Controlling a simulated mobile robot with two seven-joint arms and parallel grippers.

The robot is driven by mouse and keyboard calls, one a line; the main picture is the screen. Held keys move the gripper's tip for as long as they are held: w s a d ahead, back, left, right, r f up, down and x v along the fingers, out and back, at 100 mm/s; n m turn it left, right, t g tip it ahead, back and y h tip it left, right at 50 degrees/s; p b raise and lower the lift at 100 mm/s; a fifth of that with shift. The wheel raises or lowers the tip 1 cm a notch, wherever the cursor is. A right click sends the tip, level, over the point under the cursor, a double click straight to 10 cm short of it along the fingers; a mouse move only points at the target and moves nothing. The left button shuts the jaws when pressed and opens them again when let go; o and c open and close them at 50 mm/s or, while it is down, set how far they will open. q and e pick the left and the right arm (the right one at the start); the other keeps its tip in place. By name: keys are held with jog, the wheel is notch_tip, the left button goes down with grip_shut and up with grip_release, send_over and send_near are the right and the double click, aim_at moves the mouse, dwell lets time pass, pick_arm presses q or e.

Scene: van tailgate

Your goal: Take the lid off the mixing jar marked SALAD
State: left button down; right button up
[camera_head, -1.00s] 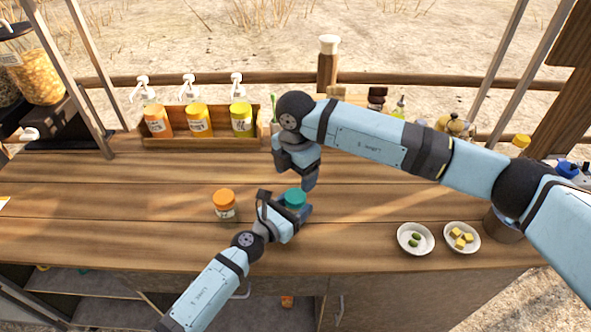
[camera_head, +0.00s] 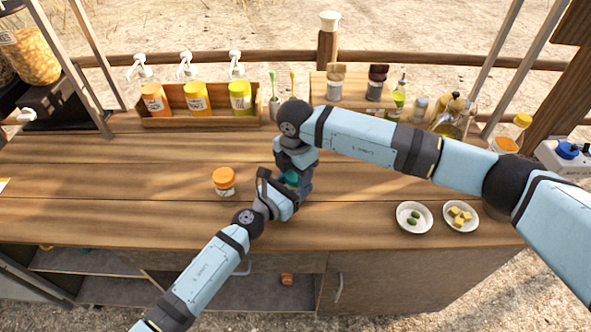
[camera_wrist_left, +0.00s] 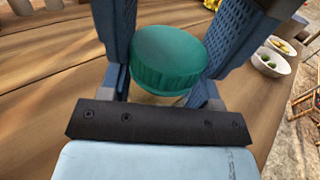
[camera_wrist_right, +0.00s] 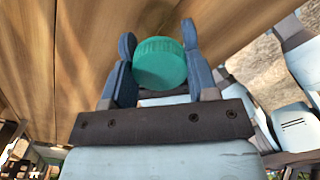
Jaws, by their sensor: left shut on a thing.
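A jar with a teal ribbed lid (camera_head: 291,178) stands on the wooden counter, mostly hidden by my grippers. No SALAD marking can be read. My left gripper (camera_head: 292,193) is shut on this jar, below the lid; the lid (camera_wrist_left: 168,55) shows between its fingers in the left wrist view. My right gripper (camera_head: 293,172) is above the jar and points down. In the right wrist view its fingers are apart, one on each side of the lid (camera_wrist_right: 160,63); whether they touch it is unclear. A second jar with an orange lid (camera_head: 224,176) stands upright to the left.
A wooden rack (camera_head: 205,120) with several pump bottles stands at the back left. Shakers and bottles stand on a raised board (camera_head: 350,98) at the back. Two small bowls, one with green items (camera_head: 426,227) and one with yellow cubes (camera_head: 474,226), are at right.

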jog(key=shift+c, duration=1)
jog(key=n, duration=0.6)
jog(key=shift+n, duration=0.4)
jog(key=o, duration=1)
